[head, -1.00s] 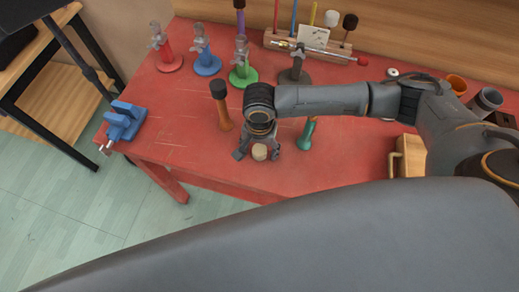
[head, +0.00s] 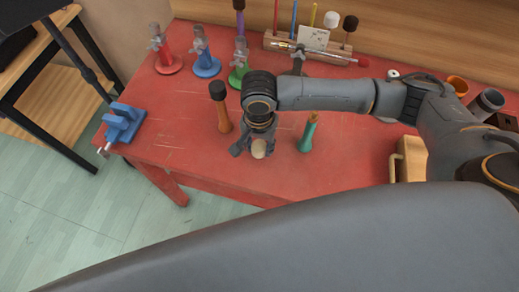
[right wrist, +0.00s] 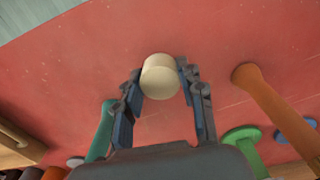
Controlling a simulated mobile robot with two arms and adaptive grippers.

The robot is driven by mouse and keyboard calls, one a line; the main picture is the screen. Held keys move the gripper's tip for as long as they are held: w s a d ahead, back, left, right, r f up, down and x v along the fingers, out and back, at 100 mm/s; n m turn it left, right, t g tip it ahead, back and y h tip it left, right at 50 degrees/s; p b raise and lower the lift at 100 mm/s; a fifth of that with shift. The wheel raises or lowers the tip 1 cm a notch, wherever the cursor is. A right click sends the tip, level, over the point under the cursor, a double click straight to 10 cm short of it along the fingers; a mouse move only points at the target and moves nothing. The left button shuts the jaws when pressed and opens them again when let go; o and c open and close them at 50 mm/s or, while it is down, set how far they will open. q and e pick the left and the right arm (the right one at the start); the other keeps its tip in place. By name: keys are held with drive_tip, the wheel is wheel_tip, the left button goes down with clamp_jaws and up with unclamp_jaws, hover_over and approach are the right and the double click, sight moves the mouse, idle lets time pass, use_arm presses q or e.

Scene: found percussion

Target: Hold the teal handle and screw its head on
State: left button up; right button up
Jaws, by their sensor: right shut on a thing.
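The teal handle (head: 307,134) stands upright on the red table, its tan upper end bare, to the right of my right gripper. It also shows partly behind a finger in the right wrist view (right wrist: 101,132). A cream, rounded head (head: 259,149) is between the fingertips of my right gripper (head: 251,150), which is shut on it. In the right wrist view the cream head (right wrist: 160,77) sits at the fingertips (right wrist: 160,80), apart from the teal handle. Its height above the table is hard to tell. My left gripper is not in view.
An orange handle with a dark head (head: 220,108) stands close left of my right gripper. A blue vise (head: 124,122) is at the table's left edge. Red (head: 168,64), blue (head: 206,64) and green stands (head: 239,76) line the back. A wooden box (head: 410,158) is at right.

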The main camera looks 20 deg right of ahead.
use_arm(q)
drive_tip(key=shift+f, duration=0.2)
use_arm(e)
drive_tip(key=s+a+r, duration=0.7)
drive_tip(key=s+r, duration=0.2)
drive_tip(key=s, duration=0.2)
drive_tip(key=shift+s+a, duration=0.2)
drive_tip(key=shift+s, duration=0.1)
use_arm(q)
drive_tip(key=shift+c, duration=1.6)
use_arm(e)
drive_tip(key=w+d+r+n, duration=0.2)
drive_tip(key=w+d+n, duration=0.1)
drive_tip(key=d, duration=0.4)
drive_tip(key=w+d+r+n, duration=0.3)
drive_tip(key=w+d, duration=0.3)
drive_tip(key=d, duration=0.2)
drive_tip(key=shift+w+r+n, duration=0.2)
drive_tip(key=shift+r+n, duration=0.15)
drive_tip(key=shift+n, duration=0.05)
